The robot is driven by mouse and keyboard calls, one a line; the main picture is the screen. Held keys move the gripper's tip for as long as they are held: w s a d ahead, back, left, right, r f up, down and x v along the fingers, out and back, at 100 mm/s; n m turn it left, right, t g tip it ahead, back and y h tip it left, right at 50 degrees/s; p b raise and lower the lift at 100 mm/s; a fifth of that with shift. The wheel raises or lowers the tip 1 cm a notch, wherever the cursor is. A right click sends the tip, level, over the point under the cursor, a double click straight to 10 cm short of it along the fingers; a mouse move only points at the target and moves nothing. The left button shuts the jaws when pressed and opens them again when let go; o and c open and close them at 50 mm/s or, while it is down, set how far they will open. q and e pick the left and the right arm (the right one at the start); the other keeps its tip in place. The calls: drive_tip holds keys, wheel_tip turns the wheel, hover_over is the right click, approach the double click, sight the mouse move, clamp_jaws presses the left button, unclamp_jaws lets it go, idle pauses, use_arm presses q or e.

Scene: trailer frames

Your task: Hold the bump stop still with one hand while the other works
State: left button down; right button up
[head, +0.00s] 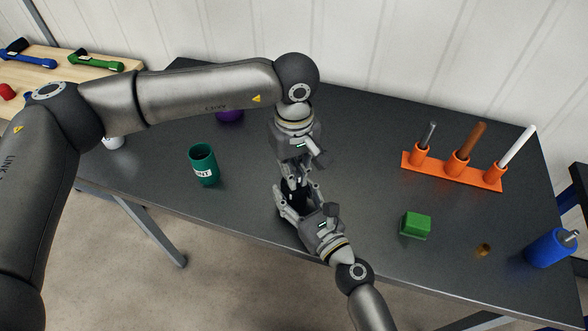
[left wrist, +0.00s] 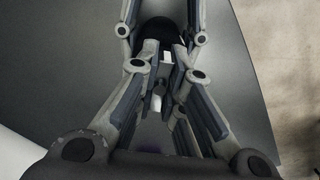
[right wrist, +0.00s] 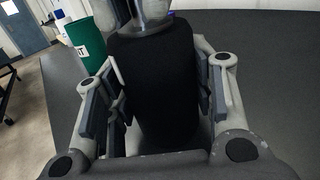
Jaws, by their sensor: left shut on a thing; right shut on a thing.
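The bump stop (head: 293,193) is a black cylinder standing upright near the table's front edge. It fills the middle of the right wrist view (right wrist: 155,85), and its dark end shows in the left wrist view (left wrist: 160,28). My right gripper (head: 297,203) comes from the front, with its fingers around the bump stop's sides, shut on it. My left gripper (head: 296,178) points down from above, its fingers shut at the bump stop's top end. The fingers of both grippers crowd together there and hide much of the contact.
A green labelled cup (head: 204,165) stands left of the grippers, with a purple object (head: 230,116) behind. An orange rack (head: 459,172) with three rods, a green block (head: 416,224), a small brass-coloured piece (head: 483,250) and a blue bottle (head: 551,247) are at right.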

use_arm(q)
drive_tip(key=shift+m, duration=0.5)
drive_tip(key=c, duration=1.5)
unclamp_jaws()
drive_tip(key=shift+o, duration=0.2)
